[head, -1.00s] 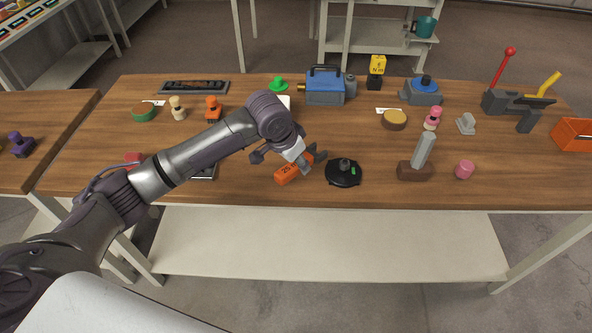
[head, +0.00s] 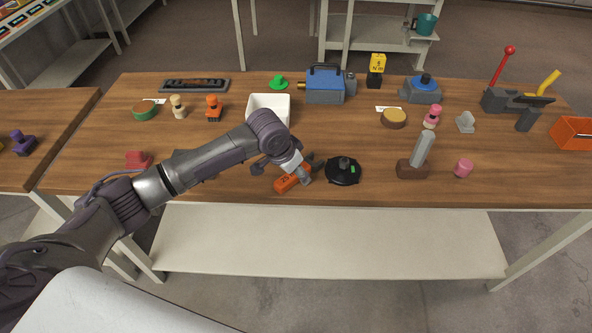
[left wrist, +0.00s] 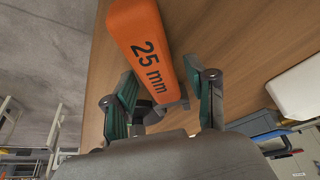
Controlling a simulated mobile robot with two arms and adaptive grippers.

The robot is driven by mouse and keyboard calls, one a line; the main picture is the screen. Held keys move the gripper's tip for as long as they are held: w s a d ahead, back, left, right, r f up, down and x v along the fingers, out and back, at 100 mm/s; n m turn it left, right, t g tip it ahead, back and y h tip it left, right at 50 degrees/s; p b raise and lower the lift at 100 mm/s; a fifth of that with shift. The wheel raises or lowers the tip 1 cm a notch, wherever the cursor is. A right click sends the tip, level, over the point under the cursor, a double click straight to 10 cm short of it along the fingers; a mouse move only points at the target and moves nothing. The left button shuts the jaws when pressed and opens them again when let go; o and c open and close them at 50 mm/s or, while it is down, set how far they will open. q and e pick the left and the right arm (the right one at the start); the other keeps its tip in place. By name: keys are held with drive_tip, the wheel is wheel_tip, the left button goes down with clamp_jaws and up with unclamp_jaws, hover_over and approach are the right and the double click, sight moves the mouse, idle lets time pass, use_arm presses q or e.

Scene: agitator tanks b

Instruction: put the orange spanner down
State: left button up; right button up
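The orange spanner (head: 290,180) lies at the table's front edge, left of the black round disc, its grey head pointing back and right. In the left wrist view its orange handle (left wrist: 142,45), marked "25 mm", is close and runs at a slant between the fingers. My left gripper (head: 302,172) is low over the spanner. In the left wrist view my left gripper (left wrist: 165,85) looks open, its fingers on either side of the handle with a narrow gap showing at the right finger. The spanner's head is mostly hidden there. My right gripper is not in view.
The wooden table (head: 240,190) has free room in front. A black round disc (head: 343,171) stands close right of the spanner. A brown-based grey block (head: 414,170) and pink knob (head: 463,168) stand farther right.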

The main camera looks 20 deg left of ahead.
use_arm(q)
drive_tip(key=v, duration=1.2)
idle(0.4)
